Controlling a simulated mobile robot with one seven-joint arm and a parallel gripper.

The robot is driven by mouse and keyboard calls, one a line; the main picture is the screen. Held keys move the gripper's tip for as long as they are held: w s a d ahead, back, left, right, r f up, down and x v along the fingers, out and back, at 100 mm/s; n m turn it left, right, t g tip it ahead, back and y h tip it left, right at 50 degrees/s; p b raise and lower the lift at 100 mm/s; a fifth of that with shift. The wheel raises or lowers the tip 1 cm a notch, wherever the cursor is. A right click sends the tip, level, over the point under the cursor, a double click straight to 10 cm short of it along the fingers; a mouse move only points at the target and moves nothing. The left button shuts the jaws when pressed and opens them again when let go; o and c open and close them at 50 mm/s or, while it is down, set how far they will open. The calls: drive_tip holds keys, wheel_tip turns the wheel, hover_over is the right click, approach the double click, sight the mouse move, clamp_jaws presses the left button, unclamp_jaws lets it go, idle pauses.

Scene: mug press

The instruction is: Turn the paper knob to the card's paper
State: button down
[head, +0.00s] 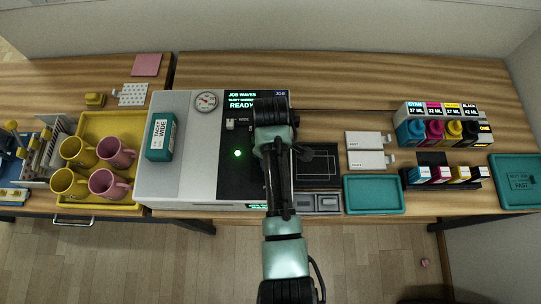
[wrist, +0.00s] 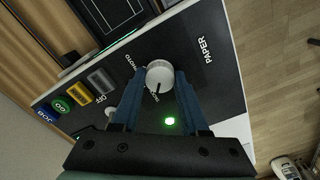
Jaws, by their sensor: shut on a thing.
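The paper knob (wrist: 159,75) is a round pale grey dial on the black press panel (wrist: 210,85) in the wrist view. Its dark mark points toward the bottom of that picture. The word PAPER is printed to its right and PHOTO to its upper left; other labels around it are hidden by my fingers. My gripper (wrist: 158,88) has its two blue fingers shut on the knob, one on each side. In the head view my arm covers the knob and the fingers. The display (head: 254,101) shows job text and READY.
A green light (wrist: 170,121) glows on the panel. A green GO button (wrist: 62,106), a yellow button (wrist: 80,94) and a grey OFF switch (wrist: 102,80) lie left of the knob. A yellow tray (head: 103,124) holds several mugs. A teal tray (head: 374,195) is empty.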

drive_tip(key=shift+a+r+m, duration=0.1)
drive_tip(key=shift+m, duration=0.2)
drive_tip(key=m+p, duration=0.2)
drive_tip(key=m, duration=0.1)
drive_tip(key=shift+m, duration=0.3)
drive_tip(key=m+p, duration=0.1)
drive_tip(key=m, duration=0.4)
drive_tip(key=shift+p, duration=0.4)
drive_tip(key=shift+w+m, duration=0.1)
drive_tip(key=shift+m, duration=0.3)
drive_tip(key=shift+c, duration=2.1)
unclamp_jaws()
wheel_tip(320, 180, up, 13)
drive_tip(key=b, duration=0.1)
drive_tip(key=shift+b, duration=0.35)
